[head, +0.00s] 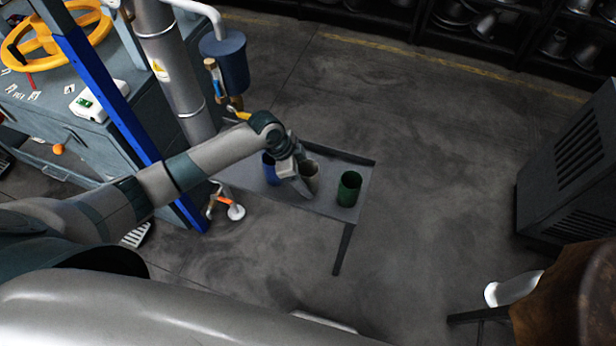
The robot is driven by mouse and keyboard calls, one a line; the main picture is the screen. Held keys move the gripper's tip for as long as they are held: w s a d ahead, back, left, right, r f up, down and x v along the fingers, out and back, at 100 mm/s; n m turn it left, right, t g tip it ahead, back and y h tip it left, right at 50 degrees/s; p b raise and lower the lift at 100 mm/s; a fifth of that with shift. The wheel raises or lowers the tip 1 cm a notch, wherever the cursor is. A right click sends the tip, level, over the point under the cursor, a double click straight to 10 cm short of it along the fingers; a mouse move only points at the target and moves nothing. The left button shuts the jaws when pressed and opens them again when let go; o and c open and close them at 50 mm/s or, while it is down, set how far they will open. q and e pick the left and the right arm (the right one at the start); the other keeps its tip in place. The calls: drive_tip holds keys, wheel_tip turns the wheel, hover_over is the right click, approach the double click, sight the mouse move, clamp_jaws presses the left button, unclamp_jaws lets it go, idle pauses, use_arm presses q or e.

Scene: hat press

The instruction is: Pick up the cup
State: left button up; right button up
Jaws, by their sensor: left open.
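Three cups stand in a row on a small grey table (330,206). The green cup (349,188) is at the right and stands clear of the arm. A greyish-beige cup (311,174) is in the middle, and a blue cup (270,170) is at the left, partly hidden by my arm. My left gripper (301,188) is over the table between the blue and beige cups, close to the beige one. I cannot tell whether it touches it. The gripper is open. My right gripper is out of view.
A grey pipe (178,70), a blue post (112,95) and a hanging blue container (226,62) stand left of the table. A machine with a yellow wheel (60,38) is at upper left. A dark vented cabinet (570,165) is at right. The floor between is clear.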

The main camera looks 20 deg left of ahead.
use_arm(q)
drive_tip(key=shift+x, duration=1)
drive_tip(key=c, duration=1.2)
